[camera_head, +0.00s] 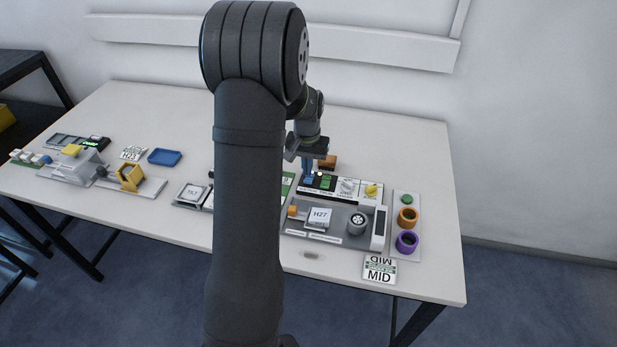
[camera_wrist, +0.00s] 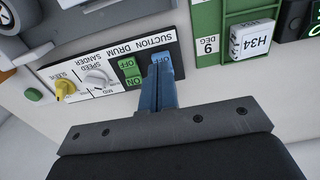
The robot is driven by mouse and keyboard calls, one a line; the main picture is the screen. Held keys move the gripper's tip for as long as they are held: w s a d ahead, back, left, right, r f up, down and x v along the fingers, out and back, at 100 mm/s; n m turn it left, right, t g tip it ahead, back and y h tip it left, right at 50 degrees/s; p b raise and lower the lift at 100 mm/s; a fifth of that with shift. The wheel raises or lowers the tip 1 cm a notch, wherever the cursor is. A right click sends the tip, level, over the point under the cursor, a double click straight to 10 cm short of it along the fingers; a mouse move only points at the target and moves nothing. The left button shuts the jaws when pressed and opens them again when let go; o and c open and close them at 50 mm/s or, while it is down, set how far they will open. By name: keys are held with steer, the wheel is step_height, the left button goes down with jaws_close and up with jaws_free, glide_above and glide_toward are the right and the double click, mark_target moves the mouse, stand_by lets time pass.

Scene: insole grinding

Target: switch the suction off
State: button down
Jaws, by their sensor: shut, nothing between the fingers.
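The control panel (camera_wrist: 85,62) shows upside down in the wrist view, with SUCTION and DRUM labels. The blue suction switch (camera_wrist: 162,58) is under SUCTION. Its lettering is mostly hidden by my fingers, so its position cannot be read. The green drum switch (camera_wrist: 130,71), marked OFF and ON, is beside it. My gripper (camera_wrist: 160,80) is shut and empty, its blue fingers pointing down at the blue switch. The tips overlap the switch; whether they touch it is unclear. In the head view my gripper (camera_head: 307,172) is over the panel's left end.
A white speed knob (camera_wrist: 95,78) and a yellow knob (camera_wrist: 64,88) share the panel. A green tray (camera_wrist: 207,30) with a white H34 block (camera_wrist: 251,40) lies close by. An H27 block (camera_head: 320,216) is in front of the panel. A cup rack (camera_head: 405,198) stands right.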

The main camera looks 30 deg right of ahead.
steer(key=shift+r, duration=1.9)
step_height(320, 180, down, 7)
steer(key=shift+r, duration=4.05)
step_height(320, 180, up, 6)
steer(key=t+h, duration=0.1)
glide_above(307, 182)
steer(key=s+a, duration=0.1)
steer(key=shift+s+a+r+t+h, duration=0.15)
steer(key=shift+a+r+t+h, duration=0.05)
steer(key=shift+r, duration=0.3)
steer(key=shift+s+a+r+t+h, duration=0.1)
steer(key=shift+a+r+t+h, duration=0.1)
steer(key=shift+r, duration=0.3)
